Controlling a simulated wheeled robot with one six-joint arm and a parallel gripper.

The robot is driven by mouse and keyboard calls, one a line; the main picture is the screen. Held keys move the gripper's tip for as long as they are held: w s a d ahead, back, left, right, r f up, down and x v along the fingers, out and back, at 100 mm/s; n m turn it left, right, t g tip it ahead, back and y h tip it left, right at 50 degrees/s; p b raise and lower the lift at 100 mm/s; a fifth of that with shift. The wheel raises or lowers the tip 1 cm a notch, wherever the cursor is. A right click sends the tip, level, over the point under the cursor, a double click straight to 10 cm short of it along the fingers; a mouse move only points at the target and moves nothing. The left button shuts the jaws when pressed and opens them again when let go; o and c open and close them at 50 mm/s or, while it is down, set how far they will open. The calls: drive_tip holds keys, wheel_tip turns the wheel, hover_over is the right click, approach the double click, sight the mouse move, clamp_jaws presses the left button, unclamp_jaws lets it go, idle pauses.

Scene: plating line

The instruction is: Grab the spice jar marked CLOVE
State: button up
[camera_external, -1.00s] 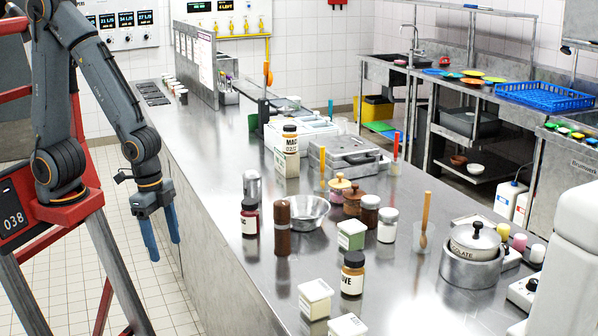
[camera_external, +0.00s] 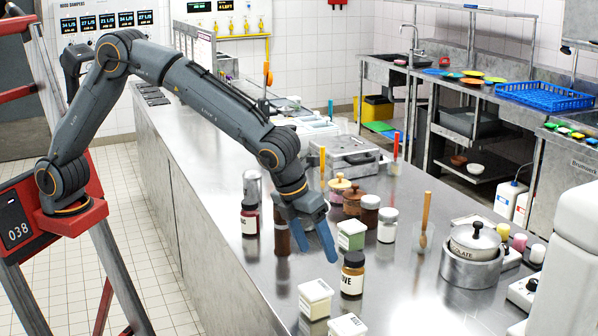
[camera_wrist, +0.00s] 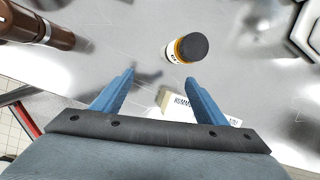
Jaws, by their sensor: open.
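The spice jar (camera_external: 353,274) has a black lid, orange-brown contents and a white label on which "OVE" shows; the rest of the label is turned away. It stands upright on the steel counter. In the wrist view a black-lidded jar with a white and orange side (camera_wrist: 184,48) is seen from above, beyond the fingertips and slightly right of the middle. My gripper (camera_external: 312,246) is above the counter, up and left of the jar in the outside view. Its blue fingers (camera_wrist: 160,78) are apart with nothing between them, and do not touch the jar.
White boxes (camera_external: 315,300) stand in front of the jar; one with lettering (camera_wrist: 175,102) is partly behind my right finger. Bare counter (camera_external: 405,290) lies right of the jar.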

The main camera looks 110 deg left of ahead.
sight(354, 270)
drive_tip(key=w+m, duration=0.1)
drive_tip(key=w, duration=0.1)
drive_tip(key=w+a+m, duration=0.1)
drive_tip(key=w+m, duration=0.2)
drive_tip(key=w, duration=0.1)
drive_tip(key=shift+w+a+r+m, duration=0.1)
drive_tip(key=shift+a+m, duration=0.3)
drive_tip(key=shift+x, duration=1.05)
drive_tip(key=shift+y, duration=0.3)
drive_tip(key=shift+p+x, duration=1.2)
drive_tip(key=shift+x, duration=1.6)
drive_tip(key=shift+w+d, duration=0.15)
drive_tip(key=shift+w, duration=0.05)
drive_tip(key=c, duration=1.3)
